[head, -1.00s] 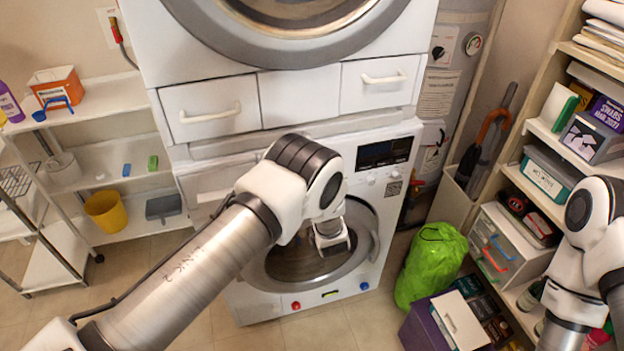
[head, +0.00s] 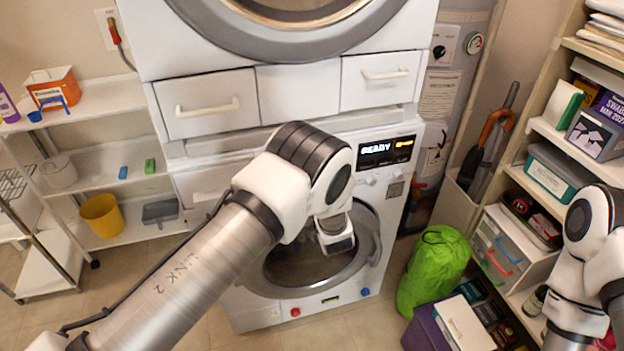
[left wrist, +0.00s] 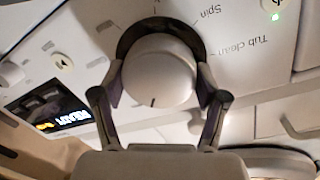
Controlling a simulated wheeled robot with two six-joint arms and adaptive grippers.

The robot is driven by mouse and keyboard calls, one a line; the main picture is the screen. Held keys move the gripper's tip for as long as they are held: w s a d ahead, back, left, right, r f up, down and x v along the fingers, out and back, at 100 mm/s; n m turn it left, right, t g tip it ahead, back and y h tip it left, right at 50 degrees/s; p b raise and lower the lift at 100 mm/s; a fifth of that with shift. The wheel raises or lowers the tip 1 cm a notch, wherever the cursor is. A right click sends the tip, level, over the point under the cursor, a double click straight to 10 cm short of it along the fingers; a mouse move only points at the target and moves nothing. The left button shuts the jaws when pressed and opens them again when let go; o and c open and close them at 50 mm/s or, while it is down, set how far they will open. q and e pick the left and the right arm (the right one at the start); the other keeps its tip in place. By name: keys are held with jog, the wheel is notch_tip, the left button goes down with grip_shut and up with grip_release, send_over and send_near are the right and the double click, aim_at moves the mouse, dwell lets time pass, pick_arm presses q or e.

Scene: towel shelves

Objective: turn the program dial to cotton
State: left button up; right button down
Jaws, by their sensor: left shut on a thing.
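The white round program dial (left wrist: 158,72) is in the left wrist view, with its dark pointer line toward the bottom of that picture. My left gripper (left wrist: 158,88) is shut on it, one finger on each side. The labels "Spin" and "Tub clean" show beside the dial; I see no cotton label. In the head view my left arm hides the dial and the gripper. The washing machine (head: 250,312) stands below another machine. Its display (head: 387,151) is lit and reads "READY" with orange text beside it. My right arm is at the right edge, its gripper out of view.
A drawer unit (head: 205,104) sits above the washer. A green bag (head: 433,270) and a purple box (head: 428,325) stand on the floor at right. A stocked shelf (head: 540,130) is at far right, a white shelf (head: 105,95) at left. A small green light (left wrist: 275,16) glows on the panel.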

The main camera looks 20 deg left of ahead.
pick_arm(q)
jog(key=shift+w+r, duration=0.1)
jog(key=shift+r, duration=0.1)
jog(key=o, duration=0.9)
jog(key=shift+o, duration=1.3)
jog(key=shift+f, duration=0.15)
notch_tip(320, 180, up, 10)
